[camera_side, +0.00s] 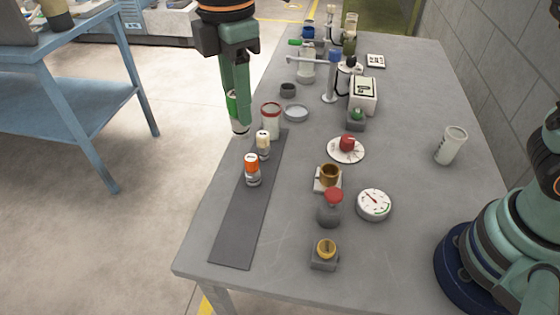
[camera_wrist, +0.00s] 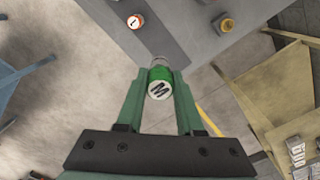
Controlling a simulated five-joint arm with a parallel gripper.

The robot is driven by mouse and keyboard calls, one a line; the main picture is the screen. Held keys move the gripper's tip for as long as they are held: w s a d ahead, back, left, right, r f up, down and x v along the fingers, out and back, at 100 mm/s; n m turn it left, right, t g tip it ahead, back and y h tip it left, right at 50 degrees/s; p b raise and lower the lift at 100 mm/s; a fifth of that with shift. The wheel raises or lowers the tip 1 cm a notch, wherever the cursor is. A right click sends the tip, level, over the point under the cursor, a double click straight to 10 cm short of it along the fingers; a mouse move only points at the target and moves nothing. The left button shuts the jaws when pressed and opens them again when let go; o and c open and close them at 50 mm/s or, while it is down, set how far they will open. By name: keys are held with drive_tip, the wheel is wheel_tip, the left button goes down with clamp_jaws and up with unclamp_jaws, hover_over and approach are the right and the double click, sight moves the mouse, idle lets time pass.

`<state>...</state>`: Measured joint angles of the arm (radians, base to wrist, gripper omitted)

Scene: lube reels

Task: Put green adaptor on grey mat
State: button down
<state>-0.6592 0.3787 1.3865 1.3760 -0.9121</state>
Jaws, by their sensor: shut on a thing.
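The green adaptor (camera_wrist: 160,84) has a green cap with a white top marked M, and a paler metal body. In the wrist view it sits between the two fingers of my gripper (camera_wrist: 158,92), which is shut on it. In the side view the adaptor (camera_side: 232,104) is upright and partly hidden by the fingers of my gripper (camera_side: 240,112), in the air near the table's left edge. The grey mat (camera_side: 235,225) is a long dark strip along that edge. An orange-capped adaptor (camera_side: 252,168) and a cream-capped one (camera_side: 263,144) stand upright on its far half.
The mat's near half is clear. A red-rimmed jar (camera_side: 271,120) stands near its far end. Right of the mat are brass fittings (camera_side: 329,177), a red-topped bottle (camera_side: 331,208) and a round gauge (camera_side: 374,204). A metal stand (camera_side: 327,82) rises further back.

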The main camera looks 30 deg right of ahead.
drive_tip(key=shift+s+a+f, duration=0.1)
drive_tip(key=shift+a+f, duration=0.15)
drive_tip(key=shift+f, duration=3.1)
drive_tip(key=shift+w+a+f, duration=0.1)
drive_tip(key=shift+a+f, duration=0.2)
drive_tip(key=shift+f, duration=3.1)
drive_tip(key=shift+s+a+f, duration=0.1)
drive_tip(key=shift+a+f, duration=0.15)
drive_tip(key=shift+f, duration=3.1)
drive_tip(key=shift+f, duration=0.1)
drive_tip(key=c, duration=0.5)
unclamp_jaws()
drive_tip(key=shift+c, duration=0.2)
